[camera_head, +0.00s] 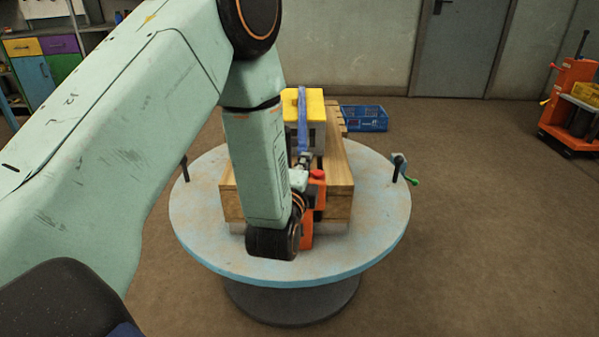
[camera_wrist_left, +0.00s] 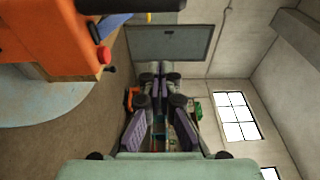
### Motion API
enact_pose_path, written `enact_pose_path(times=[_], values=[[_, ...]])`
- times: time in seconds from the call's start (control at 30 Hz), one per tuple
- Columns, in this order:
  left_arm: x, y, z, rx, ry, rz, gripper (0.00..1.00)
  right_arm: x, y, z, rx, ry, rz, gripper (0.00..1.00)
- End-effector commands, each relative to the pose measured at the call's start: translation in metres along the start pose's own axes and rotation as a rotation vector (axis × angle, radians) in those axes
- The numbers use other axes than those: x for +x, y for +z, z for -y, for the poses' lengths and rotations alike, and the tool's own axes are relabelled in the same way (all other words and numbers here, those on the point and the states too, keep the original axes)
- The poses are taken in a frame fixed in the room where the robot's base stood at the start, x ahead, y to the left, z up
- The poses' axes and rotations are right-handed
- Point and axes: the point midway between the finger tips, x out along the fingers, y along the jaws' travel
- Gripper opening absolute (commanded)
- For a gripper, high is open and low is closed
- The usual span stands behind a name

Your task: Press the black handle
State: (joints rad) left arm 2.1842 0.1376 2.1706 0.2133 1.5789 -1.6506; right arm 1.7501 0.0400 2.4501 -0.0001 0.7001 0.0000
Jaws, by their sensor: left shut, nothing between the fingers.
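An orange machine (camera_head: 312,205) with a red button on top stands at the near side of the wooden box. In the left wrist view the orange machine (camera_wrist_left: 45,40) fills the upper left, with its red button (camera_wrist_left: 104,55). A black bar (camera_wrist_left: 130,5) crosses the top edge there, and a small black knob (camera_wrist_left: 111,68) sits beside the button. I cannot tell which is the black handle. My left gripper (camera_wrist_left: 160,72) is shut and empty, its fingers apart from the machine in that view. In the head view my left arm hides part of the machine. My right gripper is not in view.
A round pale table (camera_head: 200,215) carries a wooden box (camera_head: 338,185) and a yellow-topped unit (camera_head: 316,105) with a blue strap. Small clamps stand at the table's sides. A blue crate (camera_head: 365,118) lies behind; an orange cart (camera_head: 570,100) stands far right.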

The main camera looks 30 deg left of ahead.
Motion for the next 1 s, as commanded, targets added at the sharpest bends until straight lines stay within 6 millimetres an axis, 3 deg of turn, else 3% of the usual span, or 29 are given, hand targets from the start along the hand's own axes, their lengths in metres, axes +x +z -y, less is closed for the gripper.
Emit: enact_pose_path(times=[0.27, 0.6, 1.0], values=[[0.050, 0.003, -0.001, -0.002, -0.002, 0.004, 0.00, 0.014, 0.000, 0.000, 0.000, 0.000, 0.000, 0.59], [0.055, 0.033, -0.001, -0.003, 0.001, 0.002, 0.00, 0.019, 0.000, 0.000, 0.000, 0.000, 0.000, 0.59], [0.056, 0.039, 0.000, 0.000, 0.000, 0.000, 0.00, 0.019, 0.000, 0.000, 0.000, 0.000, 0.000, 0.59]])
